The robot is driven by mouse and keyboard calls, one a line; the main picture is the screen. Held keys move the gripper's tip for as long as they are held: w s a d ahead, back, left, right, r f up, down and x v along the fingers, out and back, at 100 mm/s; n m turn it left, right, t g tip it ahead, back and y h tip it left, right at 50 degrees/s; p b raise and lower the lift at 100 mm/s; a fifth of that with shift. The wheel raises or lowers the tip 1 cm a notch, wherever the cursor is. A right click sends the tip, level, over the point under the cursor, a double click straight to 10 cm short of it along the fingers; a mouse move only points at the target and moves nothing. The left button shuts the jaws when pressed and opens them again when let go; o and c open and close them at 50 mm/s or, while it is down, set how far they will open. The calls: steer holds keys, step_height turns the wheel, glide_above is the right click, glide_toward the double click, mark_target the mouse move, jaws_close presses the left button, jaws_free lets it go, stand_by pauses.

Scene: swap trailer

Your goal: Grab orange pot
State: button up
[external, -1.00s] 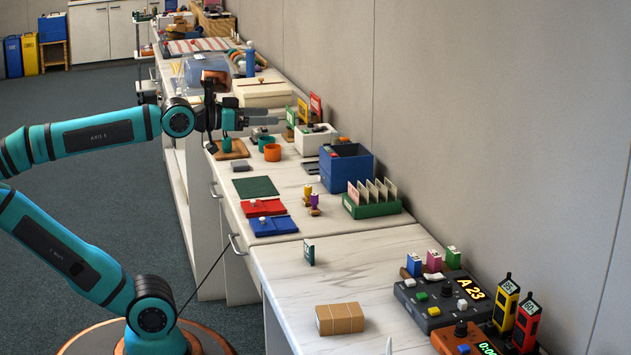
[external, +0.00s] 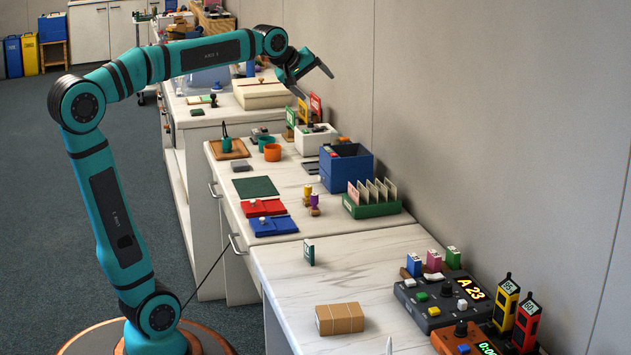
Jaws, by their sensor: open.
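The orange pot (external: 272,153) is a small open cup standing upright on the white counter, just in front of a green pot (external: 266,142). My gripper (external: 317,84) is open and empty. It is high above the counter, up and to the right of the orange pot in the picture, with its fingers spread and angled downward. The gripper is well apart from the pot. Nothing hides the pot's near side.
A white box (external: 316,139) and a blue bin (external: 346,168) stand to the right of the pot. A wooden tray (external: 233,150) with a green-handled item lies to its left. Upright coloured cards (external: 315,107) stand below the gripper. A dark green mat (external: 256,187) lies nearer.

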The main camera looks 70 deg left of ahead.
steer(key=w+a+f+n+g, duration=0.1)
steer(key=w+a+n, duration=0.15)
steer(key=a, duration=0.35)
steer(key=w+a+f+n+g, duration=0.1)
steer(key=a+f+n+g, duration=0.15)
steer(key=a, duration=0.35)
steer(key=n+g+h, duration=0.4)
steer(key=n+g, duration=0.1)
steer(key=n, duration=1)
glide_above(273, 147)
steer(key=d, duration=0.3)
step_height(273, 147, down, 13)
steer(key=f, duration=1.7)
steer(key=shift+s+a+f, duration=0.1)
steer(key=shift+s+a, duration=0.05)
steer(key=shift+s, duration=0.25)
steer(key=c, duration=1.1)
steer(key=shift+o, duration=0.2)
